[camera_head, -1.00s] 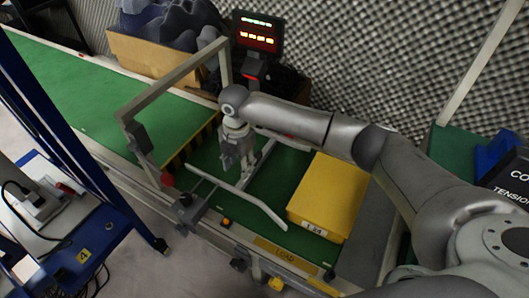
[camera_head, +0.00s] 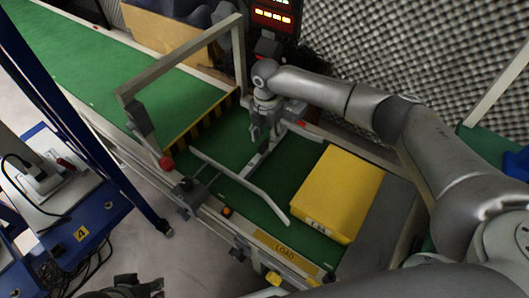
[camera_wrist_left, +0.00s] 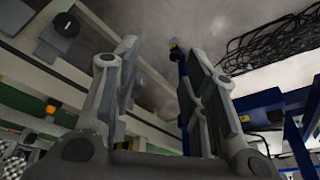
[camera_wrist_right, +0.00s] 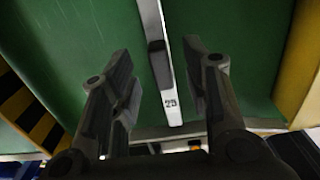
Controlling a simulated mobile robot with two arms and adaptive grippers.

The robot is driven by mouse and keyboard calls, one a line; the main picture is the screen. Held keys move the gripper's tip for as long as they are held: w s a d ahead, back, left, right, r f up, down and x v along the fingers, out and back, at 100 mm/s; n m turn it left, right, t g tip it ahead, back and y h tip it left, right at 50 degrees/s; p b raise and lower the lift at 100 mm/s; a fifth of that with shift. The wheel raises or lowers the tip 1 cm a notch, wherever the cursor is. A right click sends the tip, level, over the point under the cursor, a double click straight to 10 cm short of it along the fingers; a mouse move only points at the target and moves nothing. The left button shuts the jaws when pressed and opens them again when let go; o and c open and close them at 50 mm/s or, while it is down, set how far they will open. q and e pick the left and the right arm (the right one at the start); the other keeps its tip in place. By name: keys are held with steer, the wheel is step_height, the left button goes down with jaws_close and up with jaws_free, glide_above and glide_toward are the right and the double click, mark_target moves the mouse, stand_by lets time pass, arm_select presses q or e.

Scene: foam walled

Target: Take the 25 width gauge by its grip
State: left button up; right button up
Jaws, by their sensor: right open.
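The 25 width gauge is a pale flat bar marked 25 (camera_wrist_right: 171,101) with a dark grip (camera_wrist_right: 159,62) on it, over the green belt. In the right wrist view the grip lies between the lines of my two fingers, beyond their tips; contact does not show. My right gripper (camera_head: 263,134) is open and points down above the gauge, which shows partly in the head view (camera_head: 255,161). It also shows in the right wrist view (camera_wrist_right: 163,62). My left gripper (camera_wrist_left: 155,55) is open and empty, with floor and the conveyor side beyond it.
A yellow box (camera_head: 338,192) stands on the belt right of the gauge. Pale guide rails (camera_head: 240,180) lie close beside it. A frame arch (camera_head: 185,62) and a striped strip (camera_head: 200,125) are to the left. A red-lit display (camera_head: 272,14) stands behind.

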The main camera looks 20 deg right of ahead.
mark_target(266, 141)
step_height(266, 141, down, 3)
steer(key=shift+w+r, duration=0.1)
steer(key=shift+r, duration=0.1)
steer(key=shift+f, duration=0.25)
arm_select(q)
steer(key=w, duration=0.1)
steer(key=w+t, duration=0.1)
steer(key=w, duration=0.1)
steer(key=shift+d, duration=0.4)
arm_select(e)
jaws_close()
